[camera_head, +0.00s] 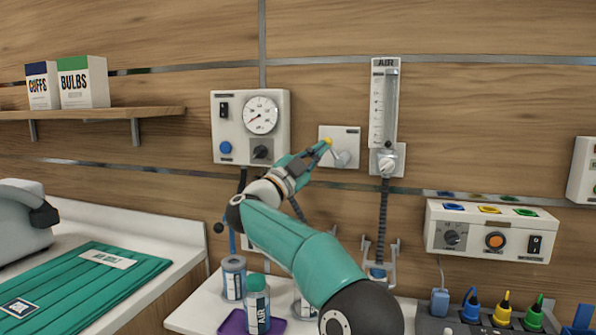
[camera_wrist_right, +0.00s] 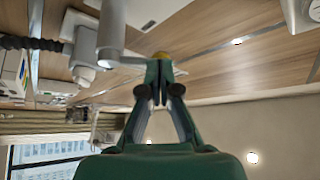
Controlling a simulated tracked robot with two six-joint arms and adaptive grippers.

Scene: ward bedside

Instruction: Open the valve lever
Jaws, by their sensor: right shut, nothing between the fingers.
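The valve lever sits on a pale square plate (camera_head: 351,134) on the wooden wall, with a grey hub (camera_head: 343,158) and a yellow tip (camera_head: 328,142). In the wrist view the lever's thin rod (camera_wrist_right: 131,61) runs from a grey cylinder (camera_wrist_right: 111,38) to the yellow tip (camera_wrist_right: 161,55). My right gripper (camera_head: 322,150) is shut and empty. Its fingertips (camera_wrist_right: 158,66) are right at the yellow tip, partly covering it in the wrist view; I cannot tell whether they touch. My left gripper is out of view.
A gauge panel (camera_head: 226,105) is left of the valve, and an AIR flow tube (camera_head: 384,105) with a hanging hose (camera_head: 383,220) is right of it. A control box (camera_head: 470,238) is farther right. Bottles, including a teal-capped one (camera_head: 257,304), stand below my arm.

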